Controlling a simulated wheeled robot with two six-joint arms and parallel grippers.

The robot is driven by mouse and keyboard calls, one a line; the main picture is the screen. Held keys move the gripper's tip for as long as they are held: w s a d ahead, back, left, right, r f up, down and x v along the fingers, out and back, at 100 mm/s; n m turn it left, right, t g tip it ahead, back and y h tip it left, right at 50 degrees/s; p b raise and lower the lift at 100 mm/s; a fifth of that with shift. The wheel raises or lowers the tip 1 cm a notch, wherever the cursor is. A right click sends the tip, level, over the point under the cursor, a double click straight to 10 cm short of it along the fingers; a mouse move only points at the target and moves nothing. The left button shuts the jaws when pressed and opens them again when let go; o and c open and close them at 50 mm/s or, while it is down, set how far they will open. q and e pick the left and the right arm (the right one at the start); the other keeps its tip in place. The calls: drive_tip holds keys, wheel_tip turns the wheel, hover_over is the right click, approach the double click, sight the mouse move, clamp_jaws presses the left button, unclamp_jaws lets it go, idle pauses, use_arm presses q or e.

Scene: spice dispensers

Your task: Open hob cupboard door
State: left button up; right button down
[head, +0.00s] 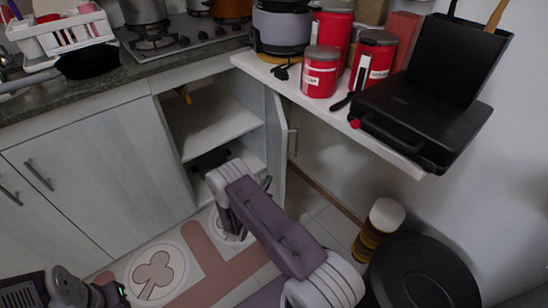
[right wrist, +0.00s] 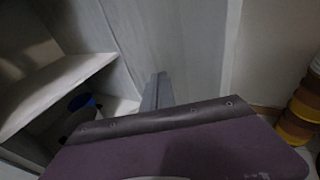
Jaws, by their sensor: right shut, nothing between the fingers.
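The hob cupboard, under the hob (head: 165,38), stands open and its shelf (head: 212,122) shows. Its pale grey door (head: 277,135) is swung out to the right, with a handle (head: 293,141) on its outer face. The door's inner face (right wrist: 165,40) fills the middle of the right wrist view. My right gripper (head: 266,183) is low in the opening beside the door's inner side; its fingers (right wrist: 157,90) are shut and empty. I cannot tell whether they touch the door. My left gripper (head: 112,293) is at the bottom left, far from the door; its jaws are unclear.
A white shelf (head: 330,116) with red canisters (head: 320,72) and a black grill (head: 415,115) overhangs the right side. A black round bin (head: 425,275) and a stacked jar (head: 378,228) stand on the floor at right. A dark pan (head: 210,160) sits inside the cupboard.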

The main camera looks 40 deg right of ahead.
idle(0.5)
drive_tip(key=d, duration=0.1)
drive_tip(key=s+d, duration=0.1)
drive_tip(key=s+d+p, duration=0.1)
drive_tip(key=d, duration=0.1)
idle(0.5)
drive_tip(key=shift+d, duration=0.1)
drive_tip(key=shift+s+d, duration=0.25)
drive_tip(key=shift+d, duration=0.35)
drive_tip(key=shift+s+d, duration=0.2)
drive_tip(key=shift+d, duration=0.35)
drive_tip(key=shift+p, duration=0.3)
drive_tip(key=shift+s+d, duration=0.2)
drive_tip(key=shift+d, duration=0.4)
drive_tip(key=shift+s+d, duration=0.15)
drive_tip(key=shift+d, duration=0.45)
drive_tip(key=shift+d, duration=0.1)
